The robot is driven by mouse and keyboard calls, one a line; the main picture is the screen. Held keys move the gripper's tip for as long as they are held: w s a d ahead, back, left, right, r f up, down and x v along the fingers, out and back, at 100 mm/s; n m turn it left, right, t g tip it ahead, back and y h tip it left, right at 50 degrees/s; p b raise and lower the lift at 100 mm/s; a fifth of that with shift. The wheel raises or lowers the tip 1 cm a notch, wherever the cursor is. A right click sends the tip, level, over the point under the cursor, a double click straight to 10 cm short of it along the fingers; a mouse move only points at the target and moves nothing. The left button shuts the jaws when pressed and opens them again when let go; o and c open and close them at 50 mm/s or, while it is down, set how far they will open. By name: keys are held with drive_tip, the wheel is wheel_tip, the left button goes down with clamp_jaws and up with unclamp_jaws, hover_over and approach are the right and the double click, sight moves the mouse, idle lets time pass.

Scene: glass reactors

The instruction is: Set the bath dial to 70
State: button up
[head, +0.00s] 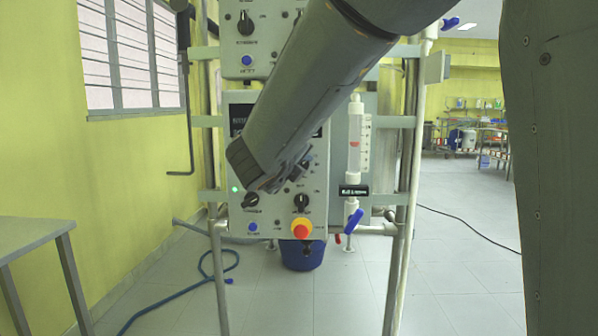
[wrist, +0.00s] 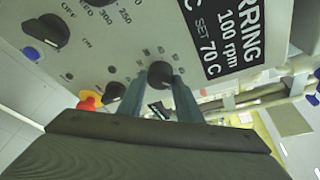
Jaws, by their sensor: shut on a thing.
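The control panel (head: 275,222) is a grey box on the frame, with several black dials. My gripper (wrist: 158,92) is shut on one black dial (wrist: 157,70), a finger on each side of its knob. I take this to be the bath dial; the small marks around it are too small to read. The panel display (wrist: 222,45) next to it reads "STIRRING 100 rpm" and "SET 70 C", its other text cut off. In the head view my arm covers much of the panel and the gripper (head: 298,168) is partly hidden.
A flow tube (head: 354,150) and frame pipes stand right of the panel. A blue bucket (head: 302,255) is below.

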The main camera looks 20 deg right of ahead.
drive_tip(key=shift+m+y+b, duration=0.45)
drive_tip(key=shift+m+y, duration=0.05)
drive_tip(key=shift+m, duration=0.2)
drive_tip(key=o, duration=1)
drive_tip(key=shift+o, duration=0.2)
drive_tip(key=p+v, duration=0.1)
drive_tip(key=v, duration=0.6)
drive_tip(key=shift+s+a, duration=0.15)
drive_tip(key=shift+s, duration=0.2)
